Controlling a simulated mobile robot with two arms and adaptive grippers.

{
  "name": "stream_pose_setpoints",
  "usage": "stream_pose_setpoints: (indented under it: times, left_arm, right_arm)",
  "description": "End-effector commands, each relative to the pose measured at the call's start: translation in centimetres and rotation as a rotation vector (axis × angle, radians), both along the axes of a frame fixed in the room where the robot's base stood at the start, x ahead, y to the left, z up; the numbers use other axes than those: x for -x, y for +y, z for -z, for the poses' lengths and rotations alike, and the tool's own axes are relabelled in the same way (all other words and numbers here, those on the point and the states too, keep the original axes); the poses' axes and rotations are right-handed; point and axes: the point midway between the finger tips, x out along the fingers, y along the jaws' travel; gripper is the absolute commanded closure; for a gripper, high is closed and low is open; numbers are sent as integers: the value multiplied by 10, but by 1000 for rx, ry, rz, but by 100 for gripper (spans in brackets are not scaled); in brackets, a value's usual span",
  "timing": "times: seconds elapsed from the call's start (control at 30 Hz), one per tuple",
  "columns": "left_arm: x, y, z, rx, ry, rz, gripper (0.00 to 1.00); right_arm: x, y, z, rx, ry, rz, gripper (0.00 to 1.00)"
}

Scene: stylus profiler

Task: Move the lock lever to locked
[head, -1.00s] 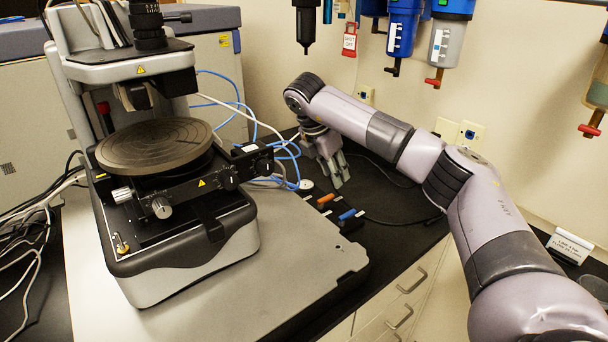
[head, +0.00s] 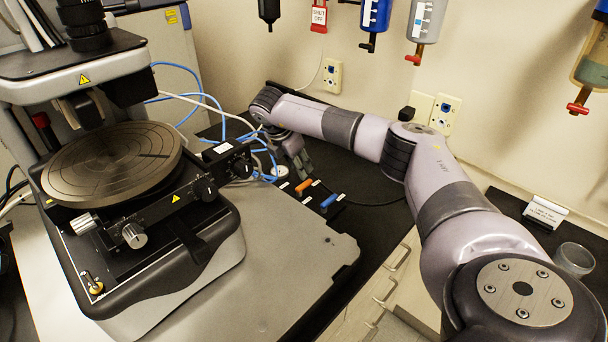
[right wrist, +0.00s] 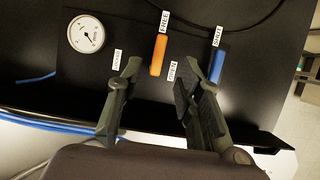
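The orange lever (right wrist: 159,54) sits on a black panel on the bench, pointing to the label FREE (right wrist: 165,20). A small label (right wrist: 118,60), seemingly LOCK, stands to its left. It also shows in the head view (head: 304,185). My right gripper (right wrist: 160,70) is open, with one finger left of the orange lever and the other to its right; I see no contact. In the head view the right gripper (head: 303,171) hangs just behind the levers. The blue lever (right wrist: 217,66) points to SHUT (right wrist: 217,35), right of my right finger. My left gripper is not in view.
A round gauge (right wrist: 86,34) sits on the panel left of the orange lever. The profiler with its round stage (head: 115,165) stands at left on a grey plate (head: 290,270). Blue tubing (head: 195,100) runs behind it. Filter bowls hang on the wall.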

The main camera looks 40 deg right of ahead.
Motion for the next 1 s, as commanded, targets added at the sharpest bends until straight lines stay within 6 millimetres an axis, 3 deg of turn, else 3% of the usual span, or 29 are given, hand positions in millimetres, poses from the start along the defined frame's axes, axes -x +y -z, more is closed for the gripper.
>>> stream_pose_setpoints:
  times: [0.17,0.4,0.8,1.0]
  left_arm:
    - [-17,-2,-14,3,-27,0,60]
    - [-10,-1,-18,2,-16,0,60]
    - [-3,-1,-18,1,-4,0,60]
    - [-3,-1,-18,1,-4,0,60]
  right_arm:
    - [0,-14,33,-1,5,1,67]
    - [-2,-26,62,-1,2,1,67]
    - [-2,-28,69,0,1,-2,67]
    - [-2,-28,69,0,0,-1,81]
